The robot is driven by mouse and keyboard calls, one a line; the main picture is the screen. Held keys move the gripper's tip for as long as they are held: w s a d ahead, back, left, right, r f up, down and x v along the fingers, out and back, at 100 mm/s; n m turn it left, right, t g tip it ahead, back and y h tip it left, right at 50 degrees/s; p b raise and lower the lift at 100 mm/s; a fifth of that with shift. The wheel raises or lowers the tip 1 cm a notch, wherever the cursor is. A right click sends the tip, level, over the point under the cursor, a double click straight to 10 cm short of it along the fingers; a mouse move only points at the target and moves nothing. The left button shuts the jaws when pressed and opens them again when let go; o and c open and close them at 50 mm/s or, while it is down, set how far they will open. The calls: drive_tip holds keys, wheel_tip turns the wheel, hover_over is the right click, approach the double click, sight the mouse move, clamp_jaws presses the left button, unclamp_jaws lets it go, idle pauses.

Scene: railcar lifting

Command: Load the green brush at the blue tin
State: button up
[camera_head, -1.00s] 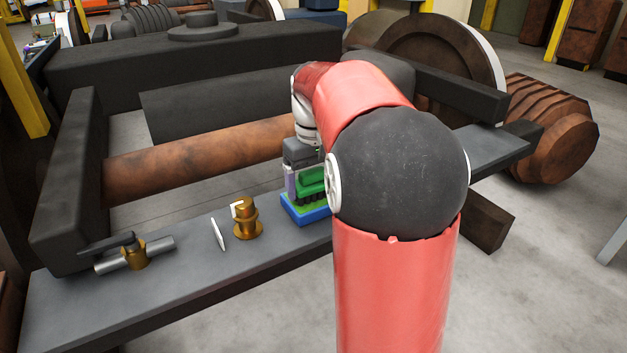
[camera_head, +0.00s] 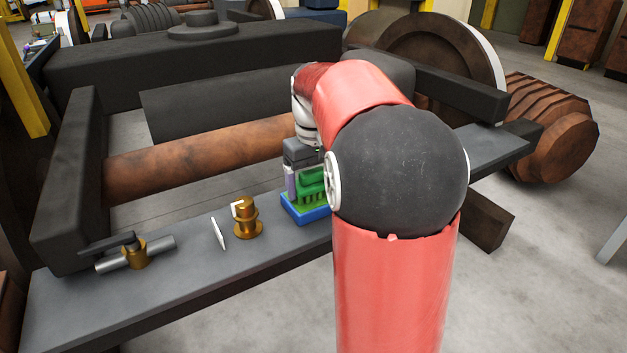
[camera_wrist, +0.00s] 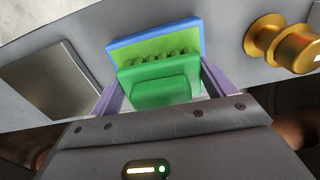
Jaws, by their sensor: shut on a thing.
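The green brush (camera_head: 312,184) is between the fingers of my gripper (camera_head: 302,188), partly hidden by my arm in the head view. In the wrist view the green brush (camera_wrist: 160,86) sits between two purple fingers, and my gripper (camera_wrist: 158,88) is shut on it. The blue tin (camera_head: 305,214) is a shallow tray with a light green inside, on the grey beam. It also shows in the wrist view (camera_wrist: 117,44), just past the brush. The bristles are over or in the tin; I cannot tell whether they touch its bottom.
A brass fitting (camera_head: 246,219), a thin white piece (camera_head: 218,233) and a valve with a dark handle (camera_head: 135,254) stand left of the tin on the grey beam (camera_head: 190,280). A flat grey plate (camera_wrist: 50,82) lies on the other side. A rusty axle (camera_head: 200,157) runs behind.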

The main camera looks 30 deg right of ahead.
sight(313, 171)
idle(0.4)
wheel_tip(313, 171, up, 5)
drive_tip(key=p, duration=0.4)
drive_tip(key=shift+r, duration=1)
